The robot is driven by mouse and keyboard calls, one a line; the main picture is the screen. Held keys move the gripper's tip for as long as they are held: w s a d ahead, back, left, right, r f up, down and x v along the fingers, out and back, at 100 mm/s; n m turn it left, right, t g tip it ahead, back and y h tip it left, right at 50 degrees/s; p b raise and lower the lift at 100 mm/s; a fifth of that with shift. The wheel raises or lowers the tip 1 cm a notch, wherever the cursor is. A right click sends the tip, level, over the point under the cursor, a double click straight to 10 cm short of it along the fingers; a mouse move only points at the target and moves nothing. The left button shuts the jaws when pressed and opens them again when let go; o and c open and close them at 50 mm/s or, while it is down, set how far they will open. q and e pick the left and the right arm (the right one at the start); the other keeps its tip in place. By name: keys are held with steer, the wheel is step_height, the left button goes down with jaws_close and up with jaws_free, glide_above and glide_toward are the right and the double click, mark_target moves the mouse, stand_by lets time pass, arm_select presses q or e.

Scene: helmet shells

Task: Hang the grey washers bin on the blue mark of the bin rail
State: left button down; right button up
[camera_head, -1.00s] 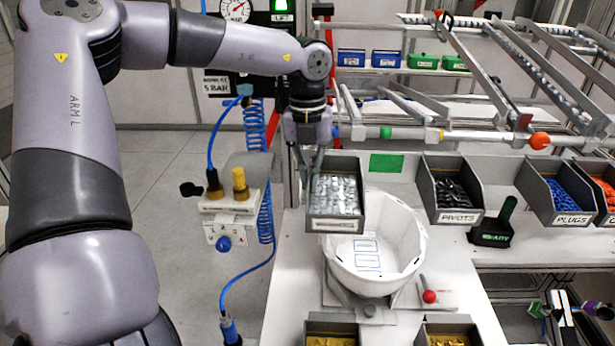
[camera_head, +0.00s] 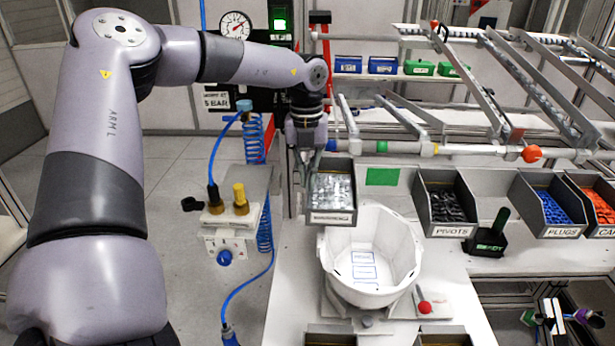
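The grey washers bin (camera_head: 332,218), full of silvery washers, is held up above the back edge of the white helmet shell (camera_head: 370,250). My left gripper (camera_head: 307,165) is shut on the bin's back left part; its fingertips are partly hidden. The bin rail (camera_head: 480,152) runs across behind. Its blue mark (camera_head: 331,145) is just beyond the bin's back edge, to the right of my gripper. I cannot tell the exact gap between bin and rail. My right gripper is not in view.
A green mark (camera_head: 382,147) and a yellow mark (camera_head: 436,149) are further right on the rail. A pivots bin (camera_head: 452,230) and a plugs bin (camera_head: 562,231) stand to the right. A valve box (camera_head: 237,220) with a blue hose is at left.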

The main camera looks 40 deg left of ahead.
arm_select(q)
steer(key=shift+w+a+r, duration=0.1)
steer(key=shift+w+a, duration=0.1)
steer(key=shift+w, duration=0.05)
steer(key=shift+f+b, duration=1.05)
steer(key=shift+f, duration=0.1)
steer(key=c, duration=1.7)
jaws_free()
steer(key=shift+s, duration=0.1)
